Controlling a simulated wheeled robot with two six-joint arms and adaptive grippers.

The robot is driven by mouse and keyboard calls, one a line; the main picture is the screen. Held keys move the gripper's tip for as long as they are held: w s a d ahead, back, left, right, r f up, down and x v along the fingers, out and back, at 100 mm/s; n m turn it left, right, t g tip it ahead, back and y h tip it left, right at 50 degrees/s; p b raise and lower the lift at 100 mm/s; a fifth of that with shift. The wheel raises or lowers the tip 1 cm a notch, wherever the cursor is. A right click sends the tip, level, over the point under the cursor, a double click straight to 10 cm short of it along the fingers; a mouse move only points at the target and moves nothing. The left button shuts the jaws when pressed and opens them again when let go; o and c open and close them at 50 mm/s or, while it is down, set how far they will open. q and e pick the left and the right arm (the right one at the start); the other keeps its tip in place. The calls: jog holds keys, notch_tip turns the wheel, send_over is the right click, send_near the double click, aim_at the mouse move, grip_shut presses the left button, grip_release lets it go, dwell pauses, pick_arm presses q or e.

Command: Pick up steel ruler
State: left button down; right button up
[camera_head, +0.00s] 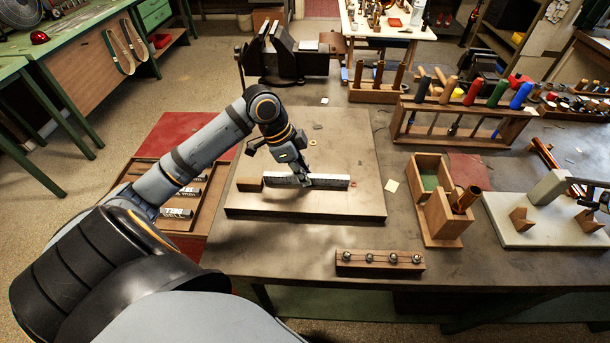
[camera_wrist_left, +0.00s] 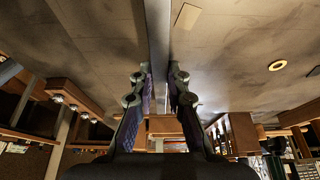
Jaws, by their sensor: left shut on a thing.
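The steel ruler (camera_head: 334,181) is a long pale strip over the flat board (camera_head: 350,145) on the bench, lying left to right in the head view. My left gripper (camera_head: 304,181) comes down on it near its middle and is shut on it. In the left wrist view, the ruler (camera_wrist_left: 158,35) runs as a narrow grey strip between the fingers of the left gripper (camera_wrist_left: 159,75). I cannot tell whether the ruler touches the board. My right gripper is not in view.
A small wooden block (camera_head: 249,185) sits by the ruler's left end. A wooden tray (camera_head: 212,199) is left of the board. A wooden box (camera_head: 436,215), a tool rack (camera_head: 512,129) and a ball holder (camera_head: 380,261) stand to the right and in front. A vise (camera_head: 285,60) is behind.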

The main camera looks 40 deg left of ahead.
aim_at(310, 175)
pick_arm(q)
jog(key=shift+r, duration=0.35)
notch_tip(310, 175, up, 2)
jog(key=shift+r+b, duration=0.15)
jog(key=shift+b, duration=0.15)
jog(key=s+d+r+p, duration=0.1)
jog(key=d+r+p, duration=0.9)
jog(key=d+p, duration=0.4)
jog(key=p, duration=0.4)
jog(key=shift+s, duration=0.3)
jog(key=shift+f, duration=0.1)
